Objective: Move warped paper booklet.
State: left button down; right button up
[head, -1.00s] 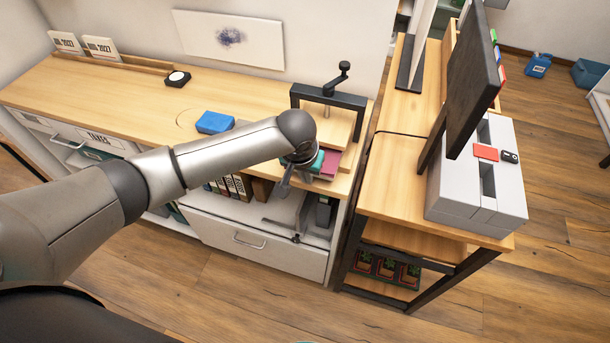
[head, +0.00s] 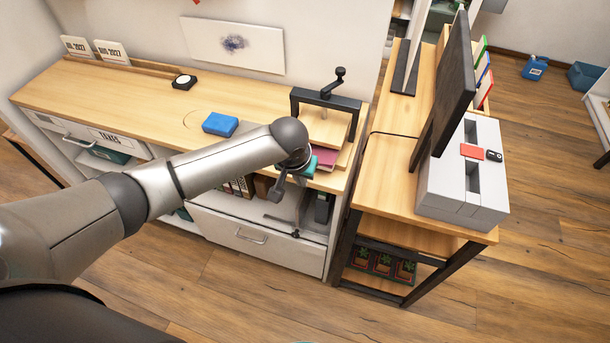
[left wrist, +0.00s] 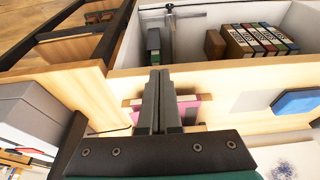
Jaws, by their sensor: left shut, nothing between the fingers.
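A pink booklet (head: 325,157), likely the warped paper one, lies in the dark-framed screw press (head: 325,98) at the right end of the wooden counter. Its edge shows below a wooden board (head: 328,128). I cannot make out its warp. In the left wrist view the pink booklet (left wrist: 191,111) shows partly behind my fingers. My left gripper (left wrist: 158,75) is shut and empty, its fingers in front of the booklet; contact is unclear. My right gripper is not in view.
A blue block (head: 220,124) and a round black-and-white item (head: 184,82) stand on the counter (head: 130,95). To the right, a desk holds a monitor (head: 450,90) and a grey box (head: 463,180). The middle of the counter is mostly clear.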

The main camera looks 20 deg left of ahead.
pick_arm(q)
jog(key=w+p+v, duration=0.1)
jog(key=p+v, duration=0.1)
jog(key=v, duration=0.5)
jog(key=d+f+m+t+h+b, duration=0.2)
jog(key=d+f+m+t+b, duration=0.5)
jog(key=m+b, duration=0.6)
jog(key=s+a+f+m+t+y+b, duration=0.1)
jog(key=s+a+m+t+b, duration=0.4)
jog(key=m, duration=0.6)
jog(key=s+a+f+m+t+y+b, duration=0.15)
jog(key=s+m+t+b, duration=0.35)
jog(key=m, duration=0.7)
jog(key=shift+w+a+r+g+h+b, duration=0.1)
jog(key=shift+w+g+b, duration=0.3)
jog(key=shift+w, duration=2.1)
jog(key=shift+w+a+f+g+h+b, duration=0.15)
jog(key=shift+w+g+b, duration=0.25)
jog(key=shift+w, duration=2.1)
jog(key=shift+w+d+r+g+h+b, duration=0.15)
jog(key=shift+w+g+b, duration=0.2)
jog(key=shift+w, duration=2.1)
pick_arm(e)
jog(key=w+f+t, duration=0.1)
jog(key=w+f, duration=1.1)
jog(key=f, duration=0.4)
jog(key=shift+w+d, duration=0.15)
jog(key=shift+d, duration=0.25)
